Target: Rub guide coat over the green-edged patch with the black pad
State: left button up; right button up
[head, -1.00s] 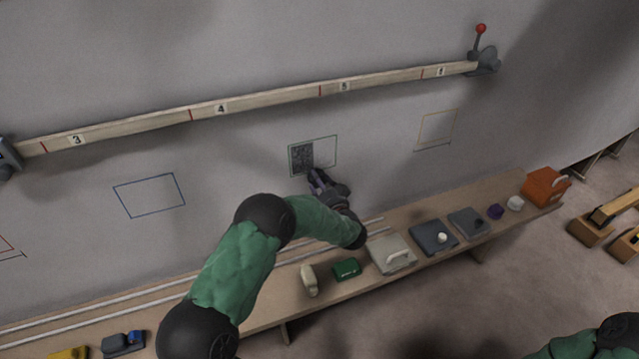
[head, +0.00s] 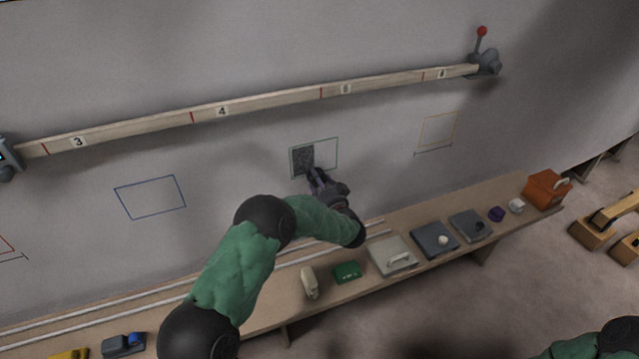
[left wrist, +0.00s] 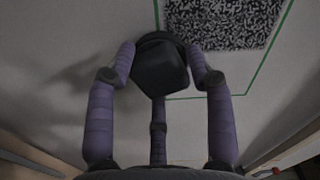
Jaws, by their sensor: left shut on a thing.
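The green-edged patch (head: 328,152) is on the grey hull wall, above the bench. Dark speckled guide coat (head: 303,159) covers its left part, and the right part is bare. My left gripper (head: 317,176) is at the patch's lower edge. In the left wrist view its purple fingers are shut on the black pad (left wrist: 160,66). The pad is just outside the patch's lower left corner, with the speckled coat (left wrist: 225,22) above and to the right. I cannot tell whether the pad touches the wall. My right gripper is out of view.
A numbered batten (head: 270,99) runs along the wall above the patch. Blue (head: 150,181) and yellow (head: 437,114) outlined patches lie either side. The bench (head: 400,224) below holds a green block (head: 347,271), grey trays (head: 434,239) and an orange box (head: 546,187).

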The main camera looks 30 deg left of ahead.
pick_arm(q)
jog(key=shift+w+a+r, duration=0.1)
jog(key=shift+r, duration=3.1)
jog(key=shift+w+a+r, duration=0.1)
jog(key=shift+r, duration=3.1)
jog(key=shift+s+d+f, duration=0.1)
jog(key=shift+f, duration=3.25)
jog(key=shift+s+d+f, duration=0.1)
jog(key=shift+f, duration=3.25)
jog(key=shift+o, duration=0.4)
jog(key=shift+c, duration=0.4)
jog(key=shift+s+d, duration=0.4)
jog(key=shift+w+d+r, duration=0.1)
jog(key=shift+w+d, duration=0.95)
jog(key=shift+w, duration=0.15)
